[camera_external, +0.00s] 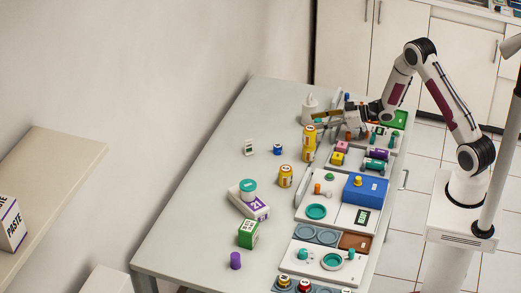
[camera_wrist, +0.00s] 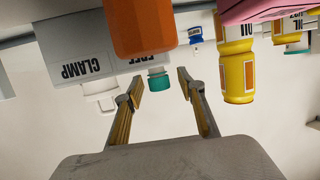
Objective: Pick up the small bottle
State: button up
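Several bottles are in view, and I cannot tell for certain which one is the small bottle. In the wrist view, a small teal-capped piece (camera_wrist: 158,80) shows between and beyond the fingertips, and a yellow bottle (camera_wrist: 237,75) hangs inverted to the right.
A white bottle (camera_external: 310,108) stands close behind my gripper. A large orange object (camera_wrist: 142,28) and a grey CLAMP block (camera_wrist: 75,60) are near in the wrist view. Trays and a blue box (camera_external: 365,189) line the right side.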

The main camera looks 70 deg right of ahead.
grip_shut()
jog(key=shift+r, duration=0.1)
jog(key=shift+r, duration=4.9)
